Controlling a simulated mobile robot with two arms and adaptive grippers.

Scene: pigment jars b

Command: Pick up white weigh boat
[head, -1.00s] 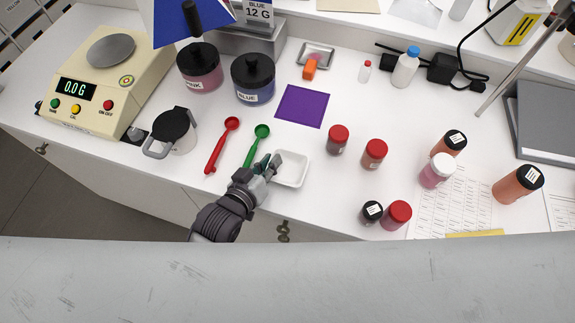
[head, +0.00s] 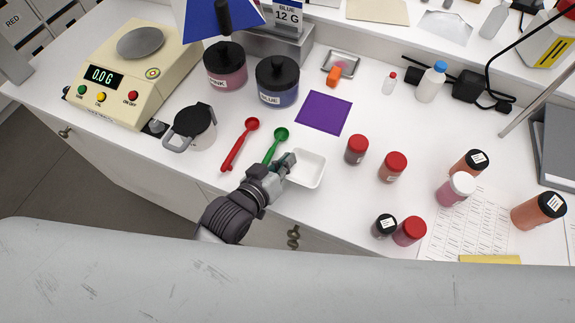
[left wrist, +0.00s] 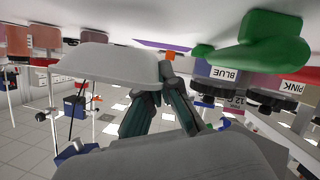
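The white weigh boat (head: 309,168) is a small, shallow, square dish near the front edge of the bench, right of the green scoop. My left gripper (head: 287,162) reaches in from the front left to its left side. In the left wrist view, which is upside down, the boat (left wrist: 105,65) shows from the side. The fingers (left wrist: 163,95) are close together at its rim, one on each side of the wall, and look shut on it. I cannot tell clearly whether the boat is off the bench. My right gripper is not in view.
A green scoop (head: 276,146) and red scoop (head: 240,145) lie just left. A purple sheet (head: 323,112) lies behind. Red-capped jars (head: 356,150) stand to the right. The pink (head: 225,70) and blue (head: 277,84) jars, a mug (head: 198,128) and a scale (head: 130,75) stand further left.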

